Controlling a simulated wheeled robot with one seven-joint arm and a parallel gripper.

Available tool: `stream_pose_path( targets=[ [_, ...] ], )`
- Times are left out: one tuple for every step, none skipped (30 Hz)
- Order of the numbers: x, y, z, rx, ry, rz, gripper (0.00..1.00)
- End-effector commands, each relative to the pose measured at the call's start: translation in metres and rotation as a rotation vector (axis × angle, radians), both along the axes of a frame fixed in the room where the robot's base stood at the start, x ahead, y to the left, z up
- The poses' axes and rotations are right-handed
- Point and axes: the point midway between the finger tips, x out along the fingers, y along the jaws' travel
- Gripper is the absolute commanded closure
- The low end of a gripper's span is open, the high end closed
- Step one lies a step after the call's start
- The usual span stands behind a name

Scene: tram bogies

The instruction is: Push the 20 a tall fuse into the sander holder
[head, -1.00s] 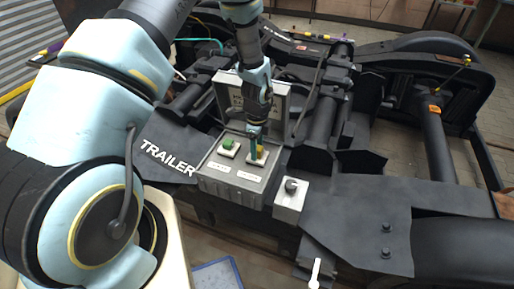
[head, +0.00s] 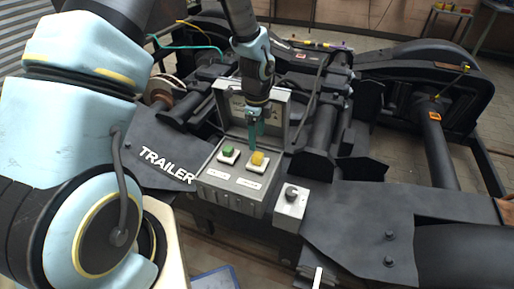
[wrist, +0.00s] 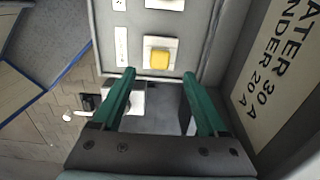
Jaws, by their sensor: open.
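A yellow fuse (head: 258,158) sits upright on the right-hand white holder (head: 252,167) in the open grey box (head: 230,195). It also shows in the wrist view (wrist: 159,60), between and just beyond my fingertips. A green fuse (head: 228,151) sits on the left-hand white holder. My gripper (head: 256,146) is open and empty, with its green fingers above and behind the yellow fuse, apart from it. The holder labels are too small to read. I cannot tell how deep the yellow fuse sits.
The box's raised lid (head: 284,110) stands close behind my gripper; its text, partly seen in the wrist view (wrist: 285,75), includes "30 A" and "20 A". A small box with a knob (head: 290,199) stands at right. Black bogie frames surround it.

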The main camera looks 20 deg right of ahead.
Motion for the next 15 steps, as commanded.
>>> stream_pose_path(
  targets=[
    [0.001,-0.001,0.007,-0.003,-0.002,0.001,0.24],
    [0.0,-0.001,0.01,-0.002,-0.001,0.0,0.24],
    [0.0,0.0,0.014,-0.001,0.0,0.0,0.24],
    [0.0,0.0,0.016,-0.001,0.0,-0.001,0.24],
    [0.0,0.0,0.018,-0.001,0.0,0.0,0.24],
    [0.0,0.0,0.02,-0.001,0.0,0.0,0.24],
    [0.0,0.0,0.021,0.0,0.0,0.0,0.24],
    [0.0,0.0,0.021,0.0,0.0,0.0,0.24],
    [0.0,0.0,0.021,0.0,0.0,0.0,0.24],
    [0.0,0.0,0.022,0.001,0.001,0.0,0.24],
    [0.0,0.0,0.022,0.001,0.001,0.0,0.24],
    [0.0,0.0,0.021,0.001,0.001,0.0,0.24],
    [0.0,0.0,0.021,0.001,0.001,0.0,0.24],
    [0.0,0.0,0.021,0.001,0.001,-0.001,0.24],
    [0.0,0.0,0.021,0.001,0.001,-0.001,0.24]
  ],
)
